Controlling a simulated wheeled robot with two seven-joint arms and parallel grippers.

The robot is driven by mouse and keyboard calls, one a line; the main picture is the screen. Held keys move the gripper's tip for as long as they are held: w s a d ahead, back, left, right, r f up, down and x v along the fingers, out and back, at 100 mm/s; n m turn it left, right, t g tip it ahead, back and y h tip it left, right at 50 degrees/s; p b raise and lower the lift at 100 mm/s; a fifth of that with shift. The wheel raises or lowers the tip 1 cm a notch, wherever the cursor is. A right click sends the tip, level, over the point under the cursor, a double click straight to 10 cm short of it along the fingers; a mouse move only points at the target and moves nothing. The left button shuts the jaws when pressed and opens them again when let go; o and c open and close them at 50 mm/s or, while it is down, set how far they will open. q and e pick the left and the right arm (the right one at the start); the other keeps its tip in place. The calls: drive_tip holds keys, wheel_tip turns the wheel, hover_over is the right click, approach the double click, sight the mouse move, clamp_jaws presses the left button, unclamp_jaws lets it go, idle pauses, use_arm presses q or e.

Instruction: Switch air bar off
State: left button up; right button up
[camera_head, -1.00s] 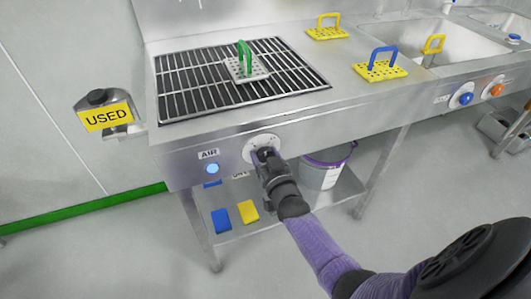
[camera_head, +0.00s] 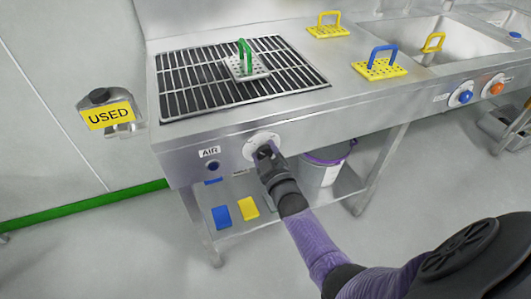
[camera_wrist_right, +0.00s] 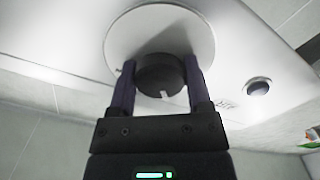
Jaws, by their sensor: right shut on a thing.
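The air bar's round dial plate (camera_head: 262,144) is on the front panel of the steel bench, beside the AIR label (camera_head: 209,152). Below the label the round lamp (camera_head: 213,166) is dark. My right gripper (camera_head: 265,152) is at the dial. In the right wrist view its two fingers (camera_wrist_right: 160,85) are shut on a black knob (camera_wrist_right: 160,74) with a white mark, one finger on each side. The white mark points toward the gripper, slightly off straight. The lamp also shows dark in the wrist view (camera_wrist_right: 258,88). My left gripper is not in view.
Above the panel is a dark slatted grate (camera_head: 190,80) with a green-handled perforated plate (camera_head: 246,67). A yellow USED holder (camera_head: 109,114) hangs at the left. A white bucket (camera_head: 320,172) and blue and yellow blocks (camera_head: 248,207) sit on the lower shelf.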

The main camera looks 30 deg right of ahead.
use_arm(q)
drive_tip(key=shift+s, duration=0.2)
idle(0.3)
use_arm(e)
drive_tip(key=o, duration=1.3)
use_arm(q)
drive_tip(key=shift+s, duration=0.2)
use_arm(e)
drive_tip(key=shift+s, duration=0.25)
use_arm(q)
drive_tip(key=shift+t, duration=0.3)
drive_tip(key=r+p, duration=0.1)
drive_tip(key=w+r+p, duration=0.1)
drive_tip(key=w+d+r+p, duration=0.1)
drive_tip(key=p, duration=0.1)
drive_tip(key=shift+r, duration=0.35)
use_arm(e)
drive_tip(key=v, duration=0.9)
drive_tip(key=shift+s+a, duration=0.2)
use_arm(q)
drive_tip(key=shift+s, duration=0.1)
